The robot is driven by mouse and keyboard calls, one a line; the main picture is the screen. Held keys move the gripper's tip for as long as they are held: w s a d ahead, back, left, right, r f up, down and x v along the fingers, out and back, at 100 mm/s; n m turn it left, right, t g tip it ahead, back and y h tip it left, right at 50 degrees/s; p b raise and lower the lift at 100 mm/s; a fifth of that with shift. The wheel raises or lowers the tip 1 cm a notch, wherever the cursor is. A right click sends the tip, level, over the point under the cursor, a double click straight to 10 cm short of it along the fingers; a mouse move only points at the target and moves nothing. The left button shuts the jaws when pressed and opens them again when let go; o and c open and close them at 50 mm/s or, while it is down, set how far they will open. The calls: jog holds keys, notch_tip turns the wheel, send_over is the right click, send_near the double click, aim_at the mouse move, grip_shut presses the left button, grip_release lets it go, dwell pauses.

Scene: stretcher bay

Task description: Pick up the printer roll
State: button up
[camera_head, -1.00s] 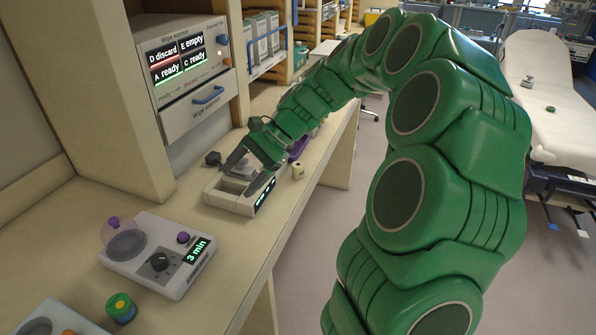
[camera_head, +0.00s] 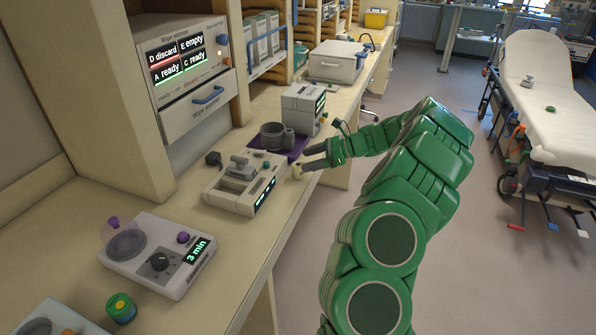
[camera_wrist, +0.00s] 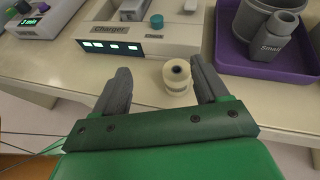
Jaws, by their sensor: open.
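The printer roll (camera_wrist: 178,76) is a small cream cylinder with a dark hollow core. It stands upright near the counter's front edge, just in front of the charger (camera_wrist: 142,40). In the head view the roll (camera_head: 297,172) is partly covered by my fingers. My gripper (camera_wrist: 160,82) is open. In the wrist view the roll appears between its two dark fingers, nearer the right one; I cannot tell whether that finger touches it. In the head view my gripper (camera_head: 301,160) reaches in low from the right.
A purple tray (camera_head: 296,153) with grey cups lies behind the roll, beside a white device (camera_head: 303,105) with a screen. A timer unit (camera_head: 158,255) sits nearer on the counter. Open floor (camera_head: 440,130) and a stretcher (camera_head: 553,100) are to the right.

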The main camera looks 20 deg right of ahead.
aim_at(298, 164)
jog(key=shift+m+t, duration=0.4)
jog(key=shift+m, duration=0.2)
jog(key=shift+w+a+f, duration=0.45)
jog(key=shift+w+f, duration=0.2)
jog(key=shift+f, duration=0.2)
jog(key=shift+w+a+f, duration=0.5)
jog(key=shift+w+f, duration=0.15)
jog(key=shift+f, duration=0.25)
jog(key=shift+w+a+f, duration=0.45)
jog(key=shift+w+f, duration=0.2)
jog(key=shift+f, duration=0.2)
jog(key=shift+c, duration=0.4)
jog(key=c, duration=1)
